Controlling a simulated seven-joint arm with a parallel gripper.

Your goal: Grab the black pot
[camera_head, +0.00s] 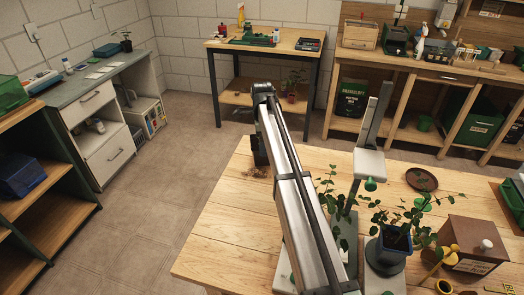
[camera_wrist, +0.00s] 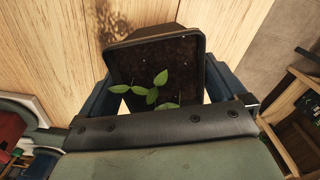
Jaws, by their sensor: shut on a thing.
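The black pot (camera_wrist: 118,62) is square, holds dark soil and carries a small seedling with several green leaves (camera_wrist: 150,93). It fills the upper middle of the wrist view. My gripper (camera_wrist: 163,82) has its blue fingers on the left and right sides of the pot and is shut on it. The lower part of the pot is hidden from above. In the head view a dark shape (camera_head: 259,150), probably the pot or my gripper, shows beside my arm at the table's far left; my arm hides much of it.
The wooden table (camera_head: 225,230) is clear at its front left. A dark blue pot (camera_head: 394,244) with a leafy plant, a wooden box (camera_head: 472,240) with a white knob and a brown saucer (camera_head: 421,179) stand to the right. Another leafy plant (camera_head: 331,190) is close to my arm.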

